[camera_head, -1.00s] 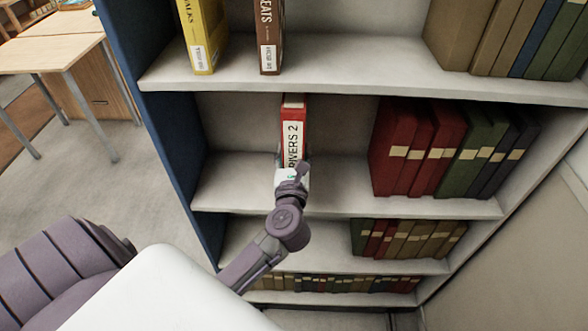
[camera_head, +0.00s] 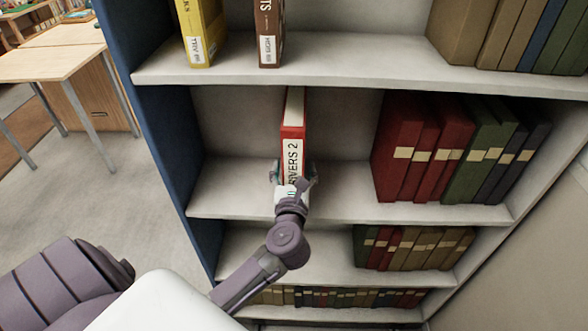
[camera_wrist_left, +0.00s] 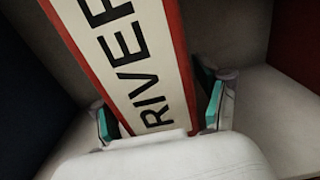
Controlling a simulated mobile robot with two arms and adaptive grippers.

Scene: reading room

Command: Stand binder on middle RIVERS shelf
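The red binder (camera_head: 292,135), with a white spine label reading "RIVERS 2", stands upright on the middle shelf (camera_head: 235,203) of the bookcase, spine facing me. Its lower end is hidden behind my left gripper (camera_head: 293,174). That gripper is open, with one finger on each side of the binder's lower part and spread wider than its spine. In the left wrist view, the spine label (camera_wrist_left: 140,65) runs down between the two teal finger pads, with small gaps beside it. My right gripper is not in view.
Red, green and dark books (camera_head: 440,150) stand to the right on the same shelf, with free room between. A blue side panel (camera_head: 160,130) bounds the left. The shelf above (camera_head: 340,65) holds yellow and brown binders. A table (camera_head: 50,62) stands far left.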

